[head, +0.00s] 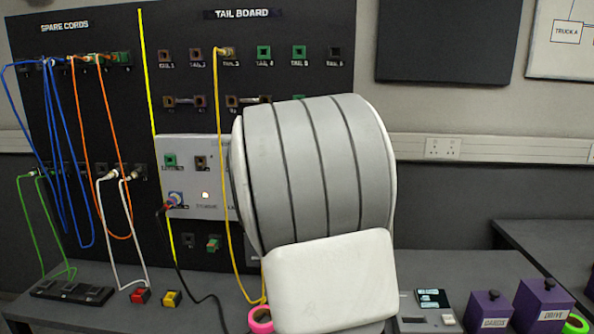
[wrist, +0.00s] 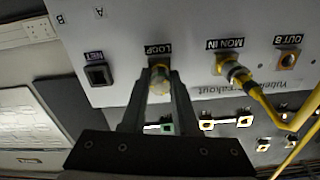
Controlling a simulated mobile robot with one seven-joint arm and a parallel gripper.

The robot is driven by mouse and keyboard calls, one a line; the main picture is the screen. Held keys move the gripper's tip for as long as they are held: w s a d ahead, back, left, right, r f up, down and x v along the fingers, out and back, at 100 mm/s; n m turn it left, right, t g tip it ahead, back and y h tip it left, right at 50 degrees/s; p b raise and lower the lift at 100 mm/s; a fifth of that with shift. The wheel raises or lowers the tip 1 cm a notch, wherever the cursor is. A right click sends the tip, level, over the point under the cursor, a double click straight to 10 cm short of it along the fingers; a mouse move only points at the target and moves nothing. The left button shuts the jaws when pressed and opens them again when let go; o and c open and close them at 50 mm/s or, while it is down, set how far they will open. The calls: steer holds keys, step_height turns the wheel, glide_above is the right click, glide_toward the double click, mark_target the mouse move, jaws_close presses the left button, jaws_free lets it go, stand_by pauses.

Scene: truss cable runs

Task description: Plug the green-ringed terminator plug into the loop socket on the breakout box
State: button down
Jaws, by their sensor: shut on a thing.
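The breakout box (wrist: 195,80) is a pale panel; the wrist view shows its labels upside down. Its loop socket (wrist: 158,65), labelled LOOP, is near the middle of that view. My gripper (wrist: 160,88) is shut on a small brass-yellow plug (wrist: 161,80), right in front of the loop socket and lined up with it. I cannot make out a green ring on it, nor how deep it sits in the socket. In the head view, the box (head: 208,211) is partly covered by my arm, which also hides my gripper and the plug.
Beside the loop socket are a dark NET socket (wrist: 97,75), a MON IN socket with a yellow cable (wrist: 262,98), and an OUT B socket (wrist: 287,60). The yellow cable (head: 222,150) hangs down the tail board. Purple boxes (head: 487,312) stand on the bench at right.

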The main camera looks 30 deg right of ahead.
steer(key=shift+r, duration=0.2)
steer(key=c, duration=0.6)
jaws_free()
steer(key=shift+w+f, duration=0.1)
steer(key=shift+f, duration=0.05)
steer(key=shift+f, duration=0.1)
steer(key=shift+v, duration=2.55)
steer(key=s+n+p, duration=0.1)
steer(key=n+p, duration=0.2)
steer(key=s+a+n+p, duration=0.1)
steer(key=n+p, duration=0.1)
steer(key=n, duration=0.2)
steer(key=s+a+n+p, duration=0.1)
steer(key=n+p, duration=0.2)
steer(key=n, duration=0.1)
steer(key=shift+s+a+p, duration=0.1)
steer(key=shift+a+p, duration=0.05)
steer(key=shift+p, duration=0.2)
